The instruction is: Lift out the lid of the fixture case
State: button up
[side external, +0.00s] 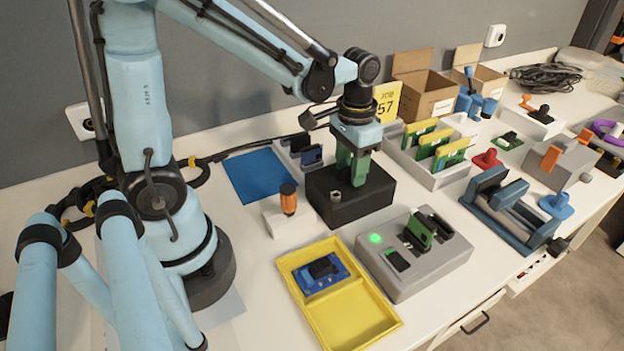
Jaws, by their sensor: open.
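A black box (351,205), which looks like the fixture case, stands on the white bench in the middle of the side view. A small metallic knob (335,196) shows on its top near the front left; I cannot make out a seam between lid and case. My gripper (350,181) points down over the box with its green fingers open. The fingertips are at or just above the box top, behind the knob. I cannot tell whether they touch anything, and they hide part of the top.
A screwdriver with an orange handle (288,203) stands in a white block left of the box. A yellow tray (355,318) and a grey fixture (408,275) with a green light are in front. A white bin (460,176) of yellow-green cards is right. A blue mat (258,176) lies behind left.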

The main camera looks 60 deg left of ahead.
grip_shut()
jog(key=shift+r, duration=0.1)
dwell(0.4)
jog(key=shift+r, duration=0.8)
notch_tip(320, 180, up, 2)
jog(key=shift+r, duration=0.25)
jog(key=s+d+r, duration=0.5)
jog(key=d+r, duration=0.1)
jog(key=d, duration=0.4)
jog(key=shift+s+d+r, duration=0.2)
jog(key=shift+r, duration=0.2)
